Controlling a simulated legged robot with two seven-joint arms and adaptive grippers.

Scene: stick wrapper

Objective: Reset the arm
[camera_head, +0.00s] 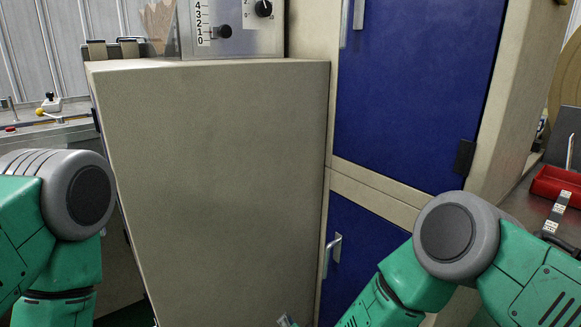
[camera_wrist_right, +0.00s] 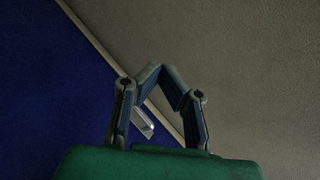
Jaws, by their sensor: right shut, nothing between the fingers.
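My right gripper (camera_head: 287,320) shows only as a small tip at the bottom edge of the head view, in front of the beige cabinet's lower right. In the right wrist view the gripper (camera_wrist_right: 162,72) has its fingers bent inward and their tips together, with nothing held. Behind it are a blue door (camera_wrist_right: 50,90) with a metal handle (camera_wrist_right: 144,124) and a beige panel (camera_wrist_right: 240,60). My right arm is bent in from the right, elbow raised. My left arm is bent at the left, and its gripper is out of the picture.
A large beige cabinet (camera_head: 215,180) fills the middle. Right of it stand an upper blue door (camera_head: 415,90) and a lower blue door (camera_head: 365,240) with a handle (camera_head: 333,247). A control panel (camera_head: 235,25) tops the cabinet. A red tray (camera_head: 560,185) lies far right.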

